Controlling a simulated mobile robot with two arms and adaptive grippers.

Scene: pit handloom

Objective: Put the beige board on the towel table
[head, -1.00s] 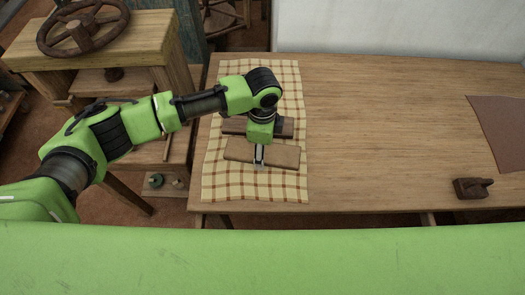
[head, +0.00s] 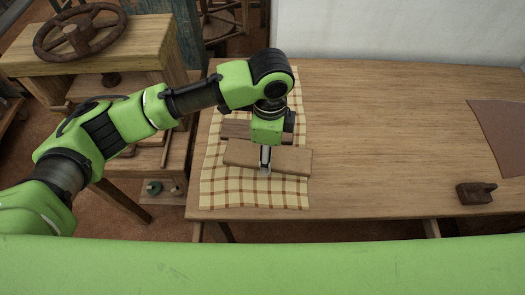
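The beige board (head: 290,159) is level above the checked towel (head: 228,190) on the left part of the wooden towel table (head: 380,130). My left gripper (head: 265,160) points down over the board's middle, its fingers shut across the board's width. The board appears lifted a little off the cloth. A darker brown board (head: 235,129) lies on the towel just behind it, partly hidden by my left gripper and arm. My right gripper is not in view.
A brown sheet (head: 502,130) lies at the table's right edge, with a small dark wooden tool (head: 475,193) near the front right. The table's middle is clear. A wooden stand with a wheel (head: 80,32) is at the upper left.

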